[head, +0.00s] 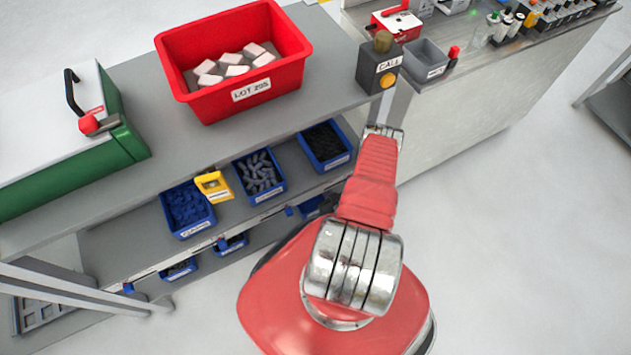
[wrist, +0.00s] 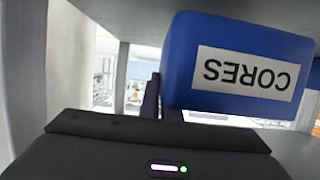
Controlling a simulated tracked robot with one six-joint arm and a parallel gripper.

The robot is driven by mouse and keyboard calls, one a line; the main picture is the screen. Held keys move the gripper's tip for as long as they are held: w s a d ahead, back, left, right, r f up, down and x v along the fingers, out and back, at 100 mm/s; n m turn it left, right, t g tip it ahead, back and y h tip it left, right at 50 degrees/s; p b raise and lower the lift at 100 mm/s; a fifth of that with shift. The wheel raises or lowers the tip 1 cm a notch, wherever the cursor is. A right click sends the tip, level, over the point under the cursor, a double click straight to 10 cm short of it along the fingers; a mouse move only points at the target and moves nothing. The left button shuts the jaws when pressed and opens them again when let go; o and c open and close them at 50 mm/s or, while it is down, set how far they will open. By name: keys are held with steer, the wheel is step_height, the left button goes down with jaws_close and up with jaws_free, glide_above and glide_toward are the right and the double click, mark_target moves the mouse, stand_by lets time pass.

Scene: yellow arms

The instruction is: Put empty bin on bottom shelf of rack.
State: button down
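A blue bin (wrist: 240,40) with a white label reading CORES, upside down in the wrist view, fills the upper right there. My gripper (wrist: 160,100) is right at the bin's left edge, its dark fingers partly hidden, and I cannot tell whether they grip it. The inside of this bin is hidden. In the head view my arm hides most of the gripper; a dark part of it (head: 328,203) shows beside a blue bin (head: 308,207) at the lower shelf's right end. The grey rack's middle shelf (head: 140,243) holds several blue bins and a small yellow one (head: 214,186).
A red tote (head: 192,100) marked LOT with pale blocks stands on the rack's top, left of a call box (head: 380,65). A green case (head: 110,155) sits at the left. The bottom shelf holds small blue bins (head: 230,243). Open floor (head: 520,230) lies right.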

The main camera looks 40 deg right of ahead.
steer(key=shift+w+d, duration=0.25)
steer(key=shift+w, duration=0.55)
steer(key=shift+w+d, duration=0.25)
steer(key=shift+w, duration=0.5)
steer(key=shift+w, duration=0.2)
steer(key=shift+w+f, duration=0.1)
steer(key=shift+w, duration=0.15)
steer(key=shift+d+f, duration=0.1)
steer(key=shift+f, duration=1.5)
steer(key=c, duration=2)
jaws_free()
steer(key=shift+f, duration=0.1)
